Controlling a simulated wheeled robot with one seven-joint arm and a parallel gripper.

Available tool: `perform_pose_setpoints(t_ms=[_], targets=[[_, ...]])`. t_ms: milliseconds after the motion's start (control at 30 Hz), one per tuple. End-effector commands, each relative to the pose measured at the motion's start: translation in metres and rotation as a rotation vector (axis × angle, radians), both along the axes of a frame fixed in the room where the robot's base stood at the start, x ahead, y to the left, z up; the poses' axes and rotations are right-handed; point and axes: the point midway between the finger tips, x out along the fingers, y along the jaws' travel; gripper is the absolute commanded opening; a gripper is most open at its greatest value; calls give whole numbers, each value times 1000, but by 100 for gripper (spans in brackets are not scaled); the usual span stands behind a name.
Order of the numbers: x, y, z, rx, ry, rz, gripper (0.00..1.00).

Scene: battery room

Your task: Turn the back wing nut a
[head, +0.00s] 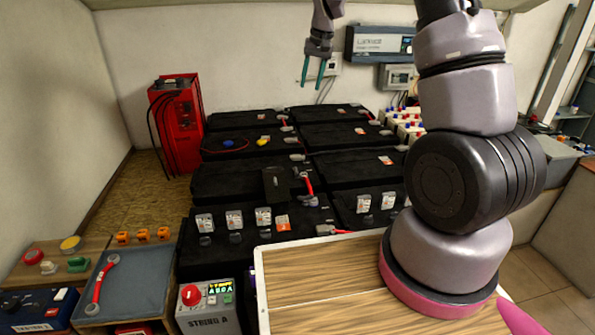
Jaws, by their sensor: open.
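My gripper (312,80) hangs at the top middle of the head view with its two teal fingers apart and pointing down. It is empty and in the air, in front of the back wall and above the far end of the batteries. Large black batteries (240,178) stand in two columns of rows below it. Small grey terminal fittings sit along their middle and right edges, such as one on a middle battery (296,158). I cannot make out which fitting is the back wing nut a; it is too small to tell.
A red charger cabinet (178,125) stands at the back left. My arm blocks part of the right side.

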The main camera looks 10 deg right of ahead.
Motion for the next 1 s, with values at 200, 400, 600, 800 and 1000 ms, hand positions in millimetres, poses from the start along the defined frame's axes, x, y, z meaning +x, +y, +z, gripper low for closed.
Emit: perform_pose_setpoints(t_ms=[200,400,600,800,1000], targets=[[47,13,-105,-66,81,63,45],[69,23,-200,-128,141,132,45],[75,28,-257,-163,173,177,45],[75,29,-277,-171,181,188,45],[74,29,-309,-171,183,187,45]])
